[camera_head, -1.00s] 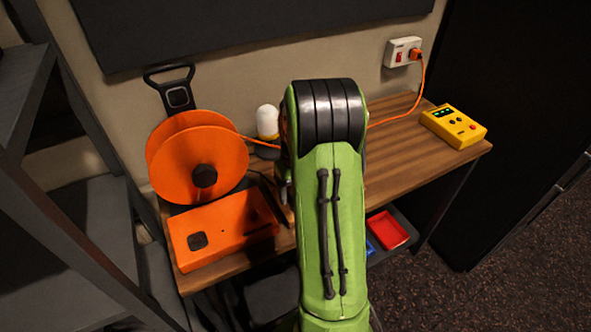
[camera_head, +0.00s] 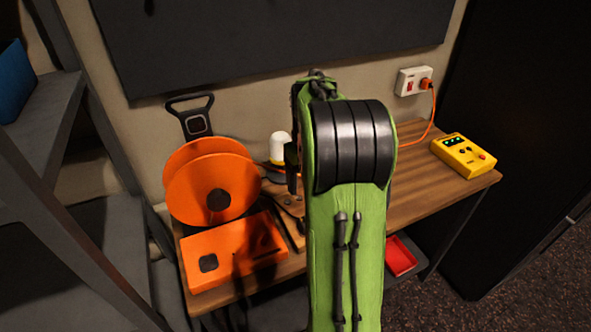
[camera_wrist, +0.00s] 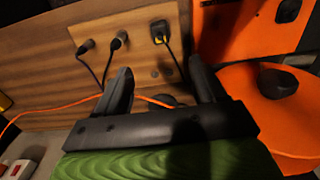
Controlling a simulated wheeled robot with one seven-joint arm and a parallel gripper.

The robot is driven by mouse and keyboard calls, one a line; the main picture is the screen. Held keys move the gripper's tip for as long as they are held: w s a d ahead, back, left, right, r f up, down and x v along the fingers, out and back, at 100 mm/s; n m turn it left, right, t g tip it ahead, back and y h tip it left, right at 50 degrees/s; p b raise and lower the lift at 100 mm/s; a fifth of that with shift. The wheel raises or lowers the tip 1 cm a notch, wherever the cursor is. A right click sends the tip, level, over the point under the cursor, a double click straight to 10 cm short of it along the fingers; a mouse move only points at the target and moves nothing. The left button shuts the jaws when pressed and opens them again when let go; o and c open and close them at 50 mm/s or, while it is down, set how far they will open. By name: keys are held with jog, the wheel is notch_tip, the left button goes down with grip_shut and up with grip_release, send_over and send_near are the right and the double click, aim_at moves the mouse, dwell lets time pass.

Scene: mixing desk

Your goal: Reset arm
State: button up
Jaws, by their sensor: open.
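My green arm (camera_head: 345,235) stands in front of the desk in the head view and hides the middle of it. In the wrist view my gripper (camera_wrist: 160,88) is open, its two black fingers apart with nothing held between them. Beyond the fingers lies a wooden board (camera_wrist: 130,55) with black plugs and cables on it. An orange cable (camera_wrist: 50,108) runs behind the fingers; I cannot tell its distance from them.
On the desk (camera_head: 425,190) stand an orange reel (camera_head: 190,190), an orange box (camera_head: 250,245), a white-topped lamp-like object (camera_head: 278,147) and a yellow device (camera_head: 463,155). A wall socket (camera_head: 412,82) holds an orange plug. A dark shelf (camera_head: 75,150) stands at the left.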

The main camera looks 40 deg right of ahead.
jog(key=shift+a, duration=0.1)
jog(key=s+a+r+n+t, duration=0.1)
jog(key=s+a+r, duration=0.25)
jog(key=a, duration=0.35)
jog(key=s+a+r+n+t, duration=0.15)
jog(key=a+r, duration=0.25)
jog(key=a, duration=0.4)
jog(key=s+a+f+t, duration=0.1)
jog(key=s+a+t, duration=0.2)
jog(key=s+a, duration=0.5)
jog(key=shift+s+f+n, duration=0.15)
jog(key=shift+s+n, duration=0.2)
jog(key=shift+s, duration=0.9)
